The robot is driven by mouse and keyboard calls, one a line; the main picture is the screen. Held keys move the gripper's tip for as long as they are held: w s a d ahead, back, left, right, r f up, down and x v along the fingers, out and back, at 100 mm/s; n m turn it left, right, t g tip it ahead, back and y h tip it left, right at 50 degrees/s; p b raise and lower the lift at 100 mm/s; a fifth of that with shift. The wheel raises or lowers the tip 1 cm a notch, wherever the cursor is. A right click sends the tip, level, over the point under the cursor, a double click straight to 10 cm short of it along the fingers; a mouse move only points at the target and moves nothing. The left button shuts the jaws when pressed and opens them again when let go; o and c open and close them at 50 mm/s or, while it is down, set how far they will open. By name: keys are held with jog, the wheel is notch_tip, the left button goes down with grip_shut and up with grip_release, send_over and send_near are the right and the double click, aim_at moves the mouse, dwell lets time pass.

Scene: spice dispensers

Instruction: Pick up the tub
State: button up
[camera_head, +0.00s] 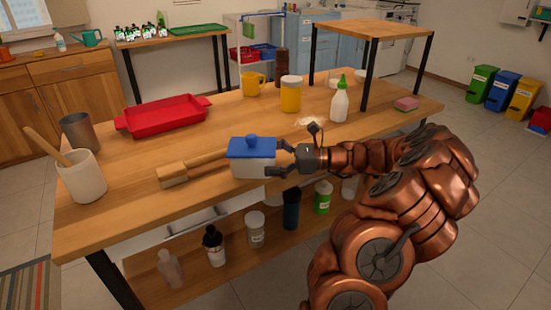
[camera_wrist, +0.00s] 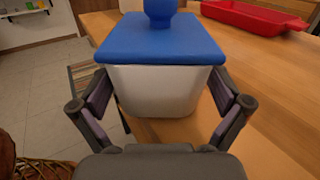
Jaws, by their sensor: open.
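The tub is a white box with a blue lid and a round blue knob (camera_head: 252,160). It stands upright near the front edge of the wooden table. My gripper (camera_head: 281,159) is at its right side in the head view, with its fingers pointing left at it. In the wrist view the tub (camera_wrist: 160,88) fills the middle, and my gripper (camera_wrist: 160,98) has one finger on each side of it. The jaws are open around the near part of the tub. I cannot tell whether either finger touches it.
A red tray (camera_head: 163,117), a yellow jar (camera_head: 291,97), a yellow mug (camera_head: 253,84) and a green-capped bottle (camera_head: 340,104) stand farther back. A utensil crock (camera_head: 82,178) is at the left. Several bottles are on the lower shelf.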

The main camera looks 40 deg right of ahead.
jog(key=c, duration=1.3)
jog(key=shift+s, duration=0.15)
jog(key=shift+s+d+f+p, duration=0.15)
jog(key=shift+s+p, duration=0.1)
jog(key=shift+s, duration=0.4)
jog(key=shift+s+d+r+p, duration=0.1)
jog(key=shift+s+d+p, duration=0.1)
jog(key=shift+s, duration=0.45)
jog(key=o, duration=1.3)
jog(key=v, duration=1.2)
